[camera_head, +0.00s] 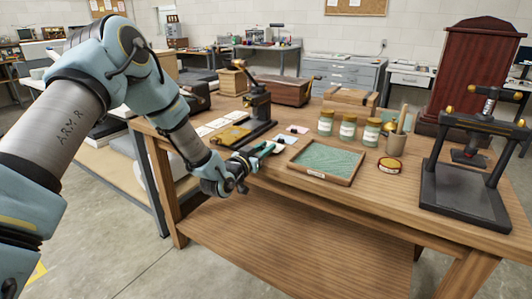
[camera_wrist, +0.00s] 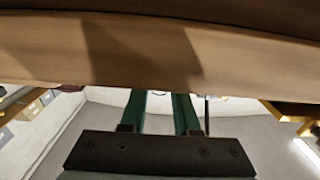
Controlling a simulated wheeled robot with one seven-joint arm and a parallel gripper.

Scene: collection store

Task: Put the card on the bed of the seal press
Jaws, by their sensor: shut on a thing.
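My gripper (camera_head: 262,152) is at the front edge of the wooden workbench, left of the green-lined tray. Its green fingers also show in the wrist view (camera_wrist: 165,112), with a narrow gap between them and their tips hidden behind a broad brown surface. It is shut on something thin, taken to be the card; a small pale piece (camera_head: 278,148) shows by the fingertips. Two press-like devices stand on the bench: a black lever device (camera_head: 259,103) behind my gripper, and a black framed press (camera_head: 466,190) at the right. I cannot tell which is the seal press.
The green-lined tray (camera_head: 325,161) lies right of my gripper. Pale cards (camera_head: 208,127) lie at the left.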

